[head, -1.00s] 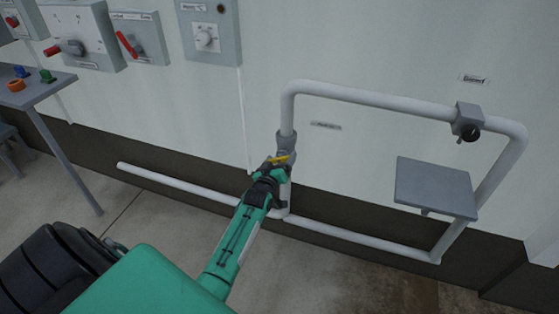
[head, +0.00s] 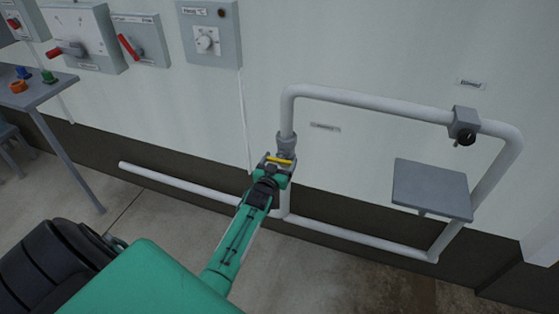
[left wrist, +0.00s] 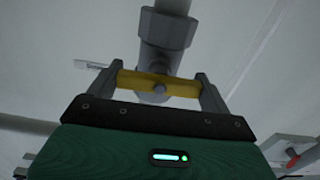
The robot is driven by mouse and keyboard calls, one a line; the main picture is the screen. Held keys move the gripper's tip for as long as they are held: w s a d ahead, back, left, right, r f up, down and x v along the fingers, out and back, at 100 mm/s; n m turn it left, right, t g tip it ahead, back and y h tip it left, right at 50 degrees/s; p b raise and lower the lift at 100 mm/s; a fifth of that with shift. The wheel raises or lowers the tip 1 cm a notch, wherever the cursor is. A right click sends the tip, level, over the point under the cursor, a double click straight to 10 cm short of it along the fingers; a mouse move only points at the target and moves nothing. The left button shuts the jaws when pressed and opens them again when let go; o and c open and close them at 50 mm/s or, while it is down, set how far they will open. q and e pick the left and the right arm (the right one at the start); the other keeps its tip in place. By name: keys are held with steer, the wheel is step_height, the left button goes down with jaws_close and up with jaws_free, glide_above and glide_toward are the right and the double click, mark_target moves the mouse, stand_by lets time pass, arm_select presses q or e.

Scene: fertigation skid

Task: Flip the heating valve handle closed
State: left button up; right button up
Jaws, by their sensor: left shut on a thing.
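The yellow valve handle (head: 281,160) sits on the grey valve body (head: 286,143) of the vertical white pipe. It lies crosswise to that pipe. My left gripper (head: 279,161) is at the valve, shut on the handle. In the left wrist view, the handle (left wrist: 140,82) spans between the two fingers, with an end at each, and a round bolt shows at its middle. The valve body (left wrist: 165,32) rises behind it there. The gripper hides part of the lower valve and pipe. My right gripper is not in view.
The white pipe loop (head: 375,98) stands close to the wall. A grey fitting with a black knob (head: 465,125) and a small grey shelf (head: 432,188) are at the right. Control boxes (head: 210,35) hang upper left. A grey table (head: 45,90) stands far left.

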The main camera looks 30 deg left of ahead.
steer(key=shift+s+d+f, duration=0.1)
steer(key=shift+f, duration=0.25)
arm_select(q)
steer(key=o, duration=0.9)
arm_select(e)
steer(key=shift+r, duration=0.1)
arm_select(q)
steer(key=shift+s+d+f, duration=0.1)
steer(key=shift+s+d, duration=0.05)
steer(key=shift+s, duration=0.35)
steer(key=v, duration=1.3)
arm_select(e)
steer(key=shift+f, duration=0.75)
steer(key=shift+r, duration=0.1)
